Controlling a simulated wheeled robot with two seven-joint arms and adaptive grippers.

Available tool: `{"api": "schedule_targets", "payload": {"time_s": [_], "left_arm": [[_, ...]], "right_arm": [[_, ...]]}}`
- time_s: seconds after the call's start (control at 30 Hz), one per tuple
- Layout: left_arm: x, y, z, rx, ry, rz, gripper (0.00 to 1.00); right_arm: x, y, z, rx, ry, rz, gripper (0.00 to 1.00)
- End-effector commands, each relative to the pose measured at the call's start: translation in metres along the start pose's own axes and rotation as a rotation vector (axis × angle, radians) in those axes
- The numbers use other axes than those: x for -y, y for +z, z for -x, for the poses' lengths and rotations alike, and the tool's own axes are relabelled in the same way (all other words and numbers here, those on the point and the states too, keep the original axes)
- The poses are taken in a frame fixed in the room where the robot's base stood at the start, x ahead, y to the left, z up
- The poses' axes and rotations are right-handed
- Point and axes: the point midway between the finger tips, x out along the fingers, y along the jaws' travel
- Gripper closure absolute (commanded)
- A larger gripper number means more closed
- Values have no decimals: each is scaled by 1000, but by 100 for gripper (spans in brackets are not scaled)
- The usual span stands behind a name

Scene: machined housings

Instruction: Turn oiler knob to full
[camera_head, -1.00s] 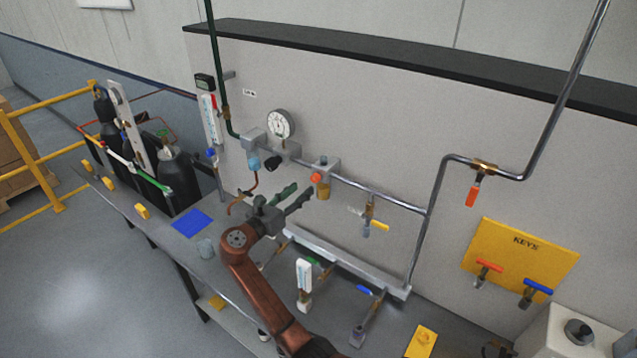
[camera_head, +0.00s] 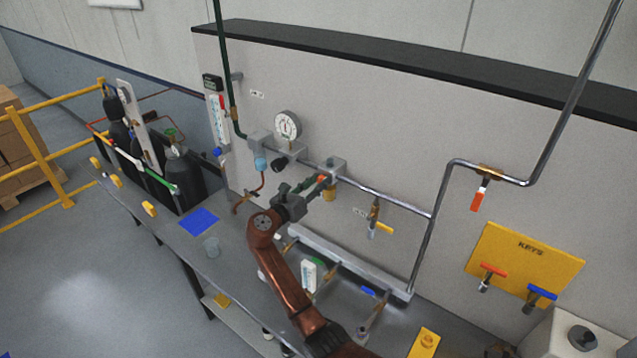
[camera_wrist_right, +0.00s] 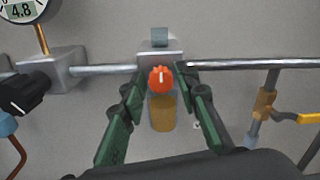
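The oiler is a grey block (camera_head: 333,167) on the wall pipe with an orange-red knob (camera_head: 322,179) on its front and an amber bowl (camera_head: 330,194) below. In the right wrist view the knob (camera_wrist_right: 161,80) faces me, its pale mark pointing about straight up, with the amber bowl (camera_wrist_right: 163,113) under it. My right gripper (camera_head: 312,182) is at the oiler, its green-padded fingers open. In the wrist view the fingertips (camera_wrist_right: 161,76) stand left and right of the knob with visible gaps on both sides. My left gripper is not in view.
To the left on the pipe are a round gauge (camera_head: 287,125) and a block with a black knob (camera_wrist_right: 20,93). To the right hangs a yellow-handled valve (camera_head: 383,228). A rail (camera_head: 345,262) and small fittings stand on the bench below my arm.

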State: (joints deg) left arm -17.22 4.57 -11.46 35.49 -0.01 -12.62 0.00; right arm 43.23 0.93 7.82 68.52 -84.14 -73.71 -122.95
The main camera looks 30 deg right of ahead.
Motion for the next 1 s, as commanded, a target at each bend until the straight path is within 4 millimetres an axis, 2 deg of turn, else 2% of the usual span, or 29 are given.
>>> {"api": "schedule_targets", "payload": {"time_s": [0.4,0.73,1.0], "left_arm": [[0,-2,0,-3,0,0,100],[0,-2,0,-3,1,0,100],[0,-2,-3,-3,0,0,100]], "right_arm": [[0,0,0,0,1,0,100],[0,0,0,0,1,-38,100],[0,0,0,1,1,-200,100]]}}
